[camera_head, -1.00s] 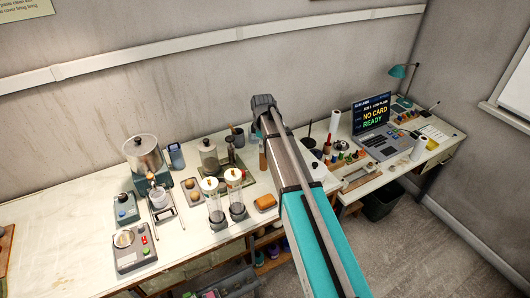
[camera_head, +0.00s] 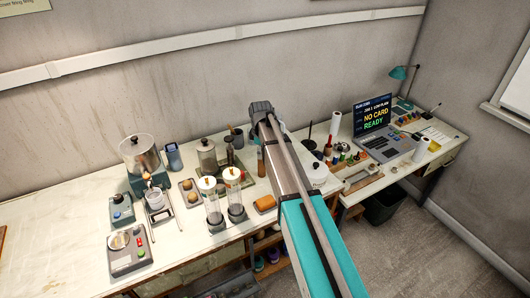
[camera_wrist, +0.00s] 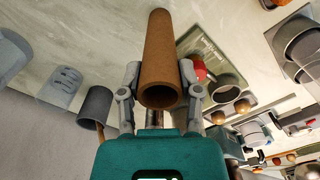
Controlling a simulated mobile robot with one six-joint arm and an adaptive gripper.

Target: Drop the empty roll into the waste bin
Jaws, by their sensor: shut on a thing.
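The empty roll (camera_wrist: 161,52) is a brown cardboard tube with an open, hollow end facing the wrist camera. My gripper (camera_wrist: 159,75) is shut on it, one finger on each side. In the head view my own arm crosses the middle and hides the gripper. A brown upright cylinder (camera_head: 261,161) shows just left of the arm there; I cannot tell whether it is the roll. The waste bin (camera_head: 386,207) is a dark open container on the floor under the right-hand desk, right of my arm. The bin is not seen in the wrist view.
Carpet floor (camera_head: 425,240) is clear right of the bin.

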